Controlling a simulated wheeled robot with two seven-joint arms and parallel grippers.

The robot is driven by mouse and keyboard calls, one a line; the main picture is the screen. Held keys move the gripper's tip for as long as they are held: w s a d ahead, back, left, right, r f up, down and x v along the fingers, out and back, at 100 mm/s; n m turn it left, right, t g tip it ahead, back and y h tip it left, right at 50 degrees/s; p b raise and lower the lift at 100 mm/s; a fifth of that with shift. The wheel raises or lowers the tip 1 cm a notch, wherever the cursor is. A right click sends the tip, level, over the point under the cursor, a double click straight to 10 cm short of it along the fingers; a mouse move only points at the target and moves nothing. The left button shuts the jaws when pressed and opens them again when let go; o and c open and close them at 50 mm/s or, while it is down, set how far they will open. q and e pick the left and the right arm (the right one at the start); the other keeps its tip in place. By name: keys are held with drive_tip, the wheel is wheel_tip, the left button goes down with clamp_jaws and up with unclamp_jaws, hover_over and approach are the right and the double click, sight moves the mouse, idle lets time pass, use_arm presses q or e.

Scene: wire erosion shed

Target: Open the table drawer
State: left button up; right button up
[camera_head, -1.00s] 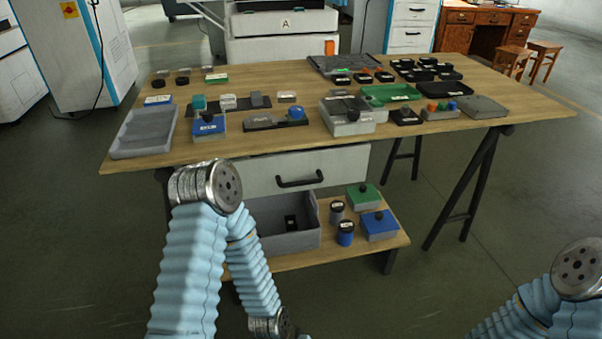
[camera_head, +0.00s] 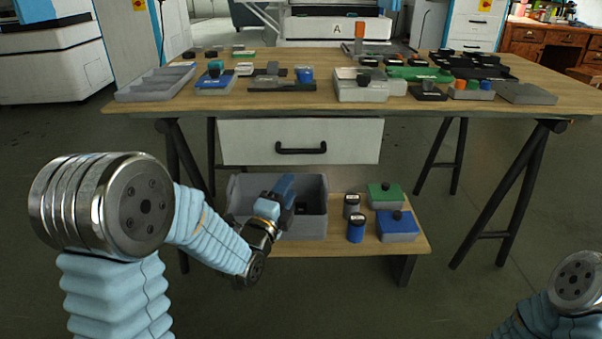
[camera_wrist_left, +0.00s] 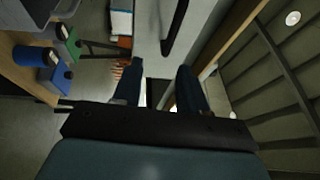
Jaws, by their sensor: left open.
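The white table drawer (camera_head: 240,145) hangs under the wooden tabletop, its front flush and looking closed. Its black bar handle (camera_head: 301,148) sits at the middle of the front. In the left wrist view the white drawer front (camera_wrist_left: 208,30) and the dark handle (camera_wrist_left: 174,28) show beyond the fingers. My left gripper (camera_head: 284,190) is below the handle, in front of the grey bin, apart from the handle. In the left wrist view its two fingers (camera_wrist_left: 160,86) are spread with nothing between them. My right gripper is out of view; only part of my right arm shows at lower right.
The table (camera_head: 440,105) carries many trays and boxes on trestle legs. On the lower shelf (camera_head: 350,245) stand a grey bin (camera_head: 310,222), two dark round containers, a green-lidded box (camera_head: 384,196) and a blue-lidded box (camera_head: 398,226). Floor in front is clear.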

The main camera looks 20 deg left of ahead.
sight(305, 153)
use_arm(q)
drive_tip(key=shift+m+t, duration=0.3)
drive_tip(key=x, duration=0.4)
drive_tip(key=r+x, duration=0.1)
drive_tip(key=x, duration=0.8)
drive_tip(key=shift+w+r+p, duration=0.2)
drive_tip(key=shift+w+p, duration=0.05)
drive_tip(key=shift+p, duration=0.15)
clamp_jaws()
